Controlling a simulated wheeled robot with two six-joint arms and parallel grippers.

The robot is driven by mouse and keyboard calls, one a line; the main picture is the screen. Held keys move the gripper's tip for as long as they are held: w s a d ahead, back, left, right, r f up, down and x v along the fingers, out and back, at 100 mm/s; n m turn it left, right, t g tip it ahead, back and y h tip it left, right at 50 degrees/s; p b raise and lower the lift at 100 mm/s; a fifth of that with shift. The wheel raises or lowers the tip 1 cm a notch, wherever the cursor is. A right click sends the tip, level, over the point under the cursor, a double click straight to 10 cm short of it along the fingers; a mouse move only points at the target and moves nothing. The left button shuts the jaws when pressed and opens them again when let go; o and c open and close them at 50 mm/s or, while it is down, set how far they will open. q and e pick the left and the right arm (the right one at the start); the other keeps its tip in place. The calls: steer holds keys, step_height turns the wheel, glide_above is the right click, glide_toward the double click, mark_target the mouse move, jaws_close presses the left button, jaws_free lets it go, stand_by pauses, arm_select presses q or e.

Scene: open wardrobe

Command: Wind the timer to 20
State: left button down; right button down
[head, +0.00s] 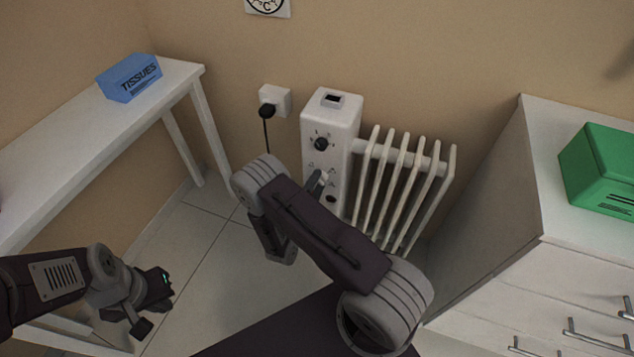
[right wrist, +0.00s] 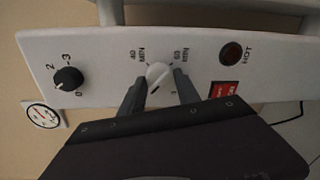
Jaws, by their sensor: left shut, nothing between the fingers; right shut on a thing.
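The timer is a pale round knob (right wrist: 159,75) on the white front panel of the heater (head: 345,115). In the right wrist view, the labels 40 MIN and 60 MIN show beside it. A dark mark shows on its lower left part, but the scale on that side is hidden by my gripper, so I cannot read the setting. My right gripper (right wrist: 161,92) is shut on the timer knob, one finger on each side. In the head view my right arm hides the timer. My left gripper (head: 157,302) is shut and empty, low at the left, away from the heater.
A black plug (head: 267,111) sits in the wall socket. A white table with a tissue box (head: 130,78) stands left; a cabinet with a green box (head: 598,168) stands right.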

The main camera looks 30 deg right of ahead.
steer(key=shift+m, duration=0.6)
steer(key=c, duration=0.9)
jaws_free()
steer(key=p+v, duration=0.3)
steer(key=v, duration=0.6)
steer(key=shift+s, duration=0.15)
